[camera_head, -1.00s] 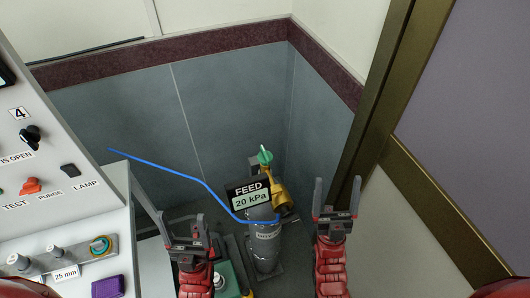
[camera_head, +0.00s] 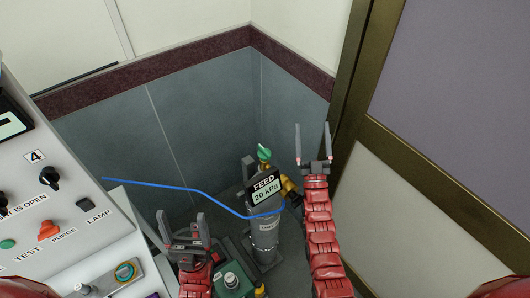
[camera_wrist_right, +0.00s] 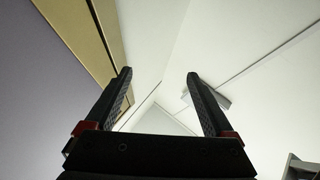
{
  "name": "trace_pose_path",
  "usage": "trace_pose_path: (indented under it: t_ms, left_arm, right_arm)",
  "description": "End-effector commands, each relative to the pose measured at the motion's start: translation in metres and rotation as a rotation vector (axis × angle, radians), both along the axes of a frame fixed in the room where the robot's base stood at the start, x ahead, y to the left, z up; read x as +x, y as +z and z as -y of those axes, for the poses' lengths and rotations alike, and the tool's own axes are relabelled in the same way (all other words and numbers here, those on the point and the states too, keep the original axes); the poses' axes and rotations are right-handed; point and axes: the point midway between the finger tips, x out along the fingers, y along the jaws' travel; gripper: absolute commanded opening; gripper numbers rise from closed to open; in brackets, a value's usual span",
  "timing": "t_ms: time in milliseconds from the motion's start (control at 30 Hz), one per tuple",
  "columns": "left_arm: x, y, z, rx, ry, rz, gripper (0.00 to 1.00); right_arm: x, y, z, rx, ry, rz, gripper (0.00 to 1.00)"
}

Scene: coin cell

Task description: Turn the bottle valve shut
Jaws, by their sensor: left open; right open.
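A grey gas bottle (camera_head: 264,243) stands upright in the corner. The green bottle valve knob (camera_head: 264,153) is at its top, above a brass fitting (camera_head: 289,186). A FEED display (camera_head: 265,190) reading 20 kPa is in front of the neck and hides part of it. My right gripper (camera_head: 313,145) is open and empty, pointing up, to the right of the green knob and apart from it. Its open fingers also show in the right wrist view (camera_wrist_right: 160,85), with nothing between them. My left gripper (camera_head: 180,228) is open and empty, low and left of the bottle.
A blue hose (camera_head: 160,186) runs from the left to the bottle. A sloped control panel (camera_head: 60,190) with knobs and switches fills the left. A green box (camera_head: 232,280) is low beside my left gripper. A door frame (camera_head: 352,90) stands at the right.

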Motion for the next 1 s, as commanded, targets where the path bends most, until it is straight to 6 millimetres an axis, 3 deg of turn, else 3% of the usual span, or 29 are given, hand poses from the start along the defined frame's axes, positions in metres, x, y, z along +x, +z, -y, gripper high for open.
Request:
trace_pose_path:
  t_ms: [367, 667, 900, 1000]
  left_arm:
    - [0.000, 0.000, 0.000, 0.000, 0.000, 0.000, 0.80]
    - [0.000, 0.001, 0.000, 0.000, 0.000, -0.001, 0.80]
    - [0.000, 0.001, 0.000, 0.000, 0.000, 0.000, 0.80]
    - [0.000, 0.002, 0.000, 0.000, 0.000, -0.001, 0.80]
  right_arm:
    - [0.052, -0.012, -0.013, -0.022, 0.007, -0.140, 0.88]
    - [0.123, -0.030, -0.035, -0.067, 0.021, -0.372, 0.88]
    - [0.204, -0.053, -0.079, -0.175, 0.060, -0.789, 0.88]
    - [0.219, -0.057, -0.100, -0.241, 0.086, -1.008, 0.88]
